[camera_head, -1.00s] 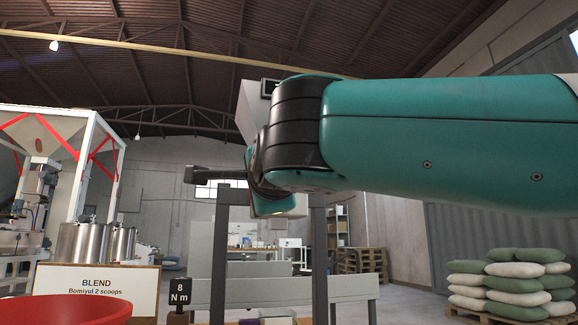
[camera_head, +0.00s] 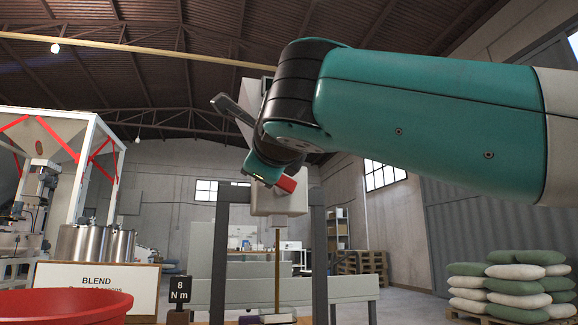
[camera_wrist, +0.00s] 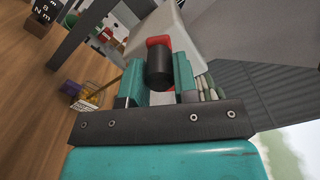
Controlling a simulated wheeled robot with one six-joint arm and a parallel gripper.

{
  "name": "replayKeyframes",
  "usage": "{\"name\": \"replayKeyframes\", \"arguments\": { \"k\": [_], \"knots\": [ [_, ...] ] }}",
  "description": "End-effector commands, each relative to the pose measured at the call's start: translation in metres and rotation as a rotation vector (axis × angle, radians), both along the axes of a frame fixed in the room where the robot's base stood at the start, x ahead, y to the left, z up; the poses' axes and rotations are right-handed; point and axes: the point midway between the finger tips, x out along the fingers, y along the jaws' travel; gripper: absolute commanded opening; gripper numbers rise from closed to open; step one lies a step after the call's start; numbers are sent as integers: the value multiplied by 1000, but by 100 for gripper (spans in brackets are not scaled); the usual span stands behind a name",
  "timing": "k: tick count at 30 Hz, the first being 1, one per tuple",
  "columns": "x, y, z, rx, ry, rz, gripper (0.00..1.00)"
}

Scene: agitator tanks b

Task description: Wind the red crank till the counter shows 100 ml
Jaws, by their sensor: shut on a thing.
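The red crank (camera_head: 287,184) shows in the head view as a short red piece beside my gripper (camera_head: 264,176). It is in front of a pale grey housing (camera_head: 283,203). In the wrist view my gripper (camera_wrist: 160,82) is shut on the crank's black knob (camera_wrist: 160,66), with a teal finger on either side. The red crank arm (camera_wrist: 158,41) shows behind the knob, against the pale housing (camera_wrist: 185,28). I see no counter face or reading in either view.
A dark frame with two posts (camera_head: 318,265) stands around the housing, and a thin shaft (camera_head: 277,268) hangs below it. A black "8 N m" sign (camera_head: 180,291), a BLEND board (camera_head: 95,280) and a red tub (camera_head: 60,305) are at lower left. Stacked sacks (camera_head: 505,290) stand right.

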Motion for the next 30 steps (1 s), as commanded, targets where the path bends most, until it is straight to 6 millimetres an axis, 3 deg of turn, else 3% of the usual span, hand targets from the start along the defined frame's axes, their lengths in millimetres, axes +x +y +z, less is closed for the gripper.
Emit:
{"name": "replayKeyframes", "arguments": {
  "k": [5,15,24,30],
  "knots": [
    [1,-5,8,143,41,-5,4],
    [2,-7,9,180,51,-4,4],
    [6,-21,22,508,145,-4,4],
    [7,-23,25,560,162,-4,4]
  ]
}}
